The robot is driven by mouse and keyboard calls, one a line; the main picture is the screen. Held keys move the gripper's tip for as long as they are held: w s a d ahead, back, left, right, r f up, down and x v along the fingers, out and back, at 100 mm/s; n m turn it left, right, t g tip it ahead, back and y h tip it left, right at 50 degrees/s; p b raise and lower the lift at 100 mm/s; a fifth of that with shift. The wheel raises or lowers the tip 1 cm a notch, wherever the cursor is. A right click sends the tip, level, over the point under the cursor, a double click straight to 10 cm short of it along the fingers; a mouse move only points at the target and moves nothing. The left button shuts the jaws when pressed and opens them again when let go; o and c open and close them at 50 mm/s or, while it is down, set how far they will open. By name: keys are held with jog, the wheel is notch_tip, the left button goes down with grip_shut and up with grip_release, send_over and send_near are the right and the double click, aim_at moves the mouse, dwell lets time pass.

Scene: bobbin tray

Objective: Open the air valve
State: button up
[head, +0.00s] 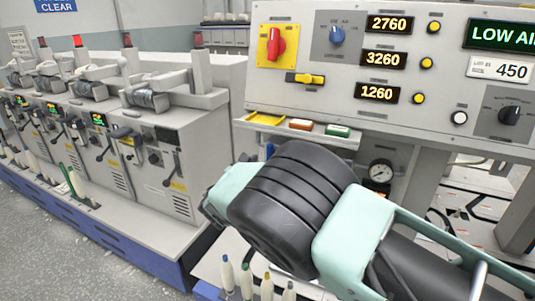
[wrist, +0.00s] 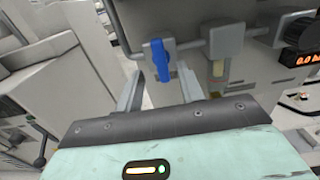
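The air valve's blue handle (wrist: 160,60) hangs roughly vertical on a grey pipe in the wrist view, its long end toward me. In the head view only a small blue piece, likely this handle (head: 270,151), shows beside my arm. My gripper (wrist: 160,78) is open, with one finger left and one right of the handle's line. The handle's lower end is between or just beyond the fingertips. I see no contact, and the exact depth is unclear. My arm hides the fingers in the head view.
A grey box (wrist: 226,38) sits on the pipe right of the handle, and a red display (wrist: 305,58) stands farther right. The control panel (head: 340,20) shows LOW AIR. A round gauge (head: 380,172) is below it. Upright bobbins (head: 228,275) stand under my arm.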

aim_at(269, 154)
jog(key=x, duration=0.5)
grip_shut()
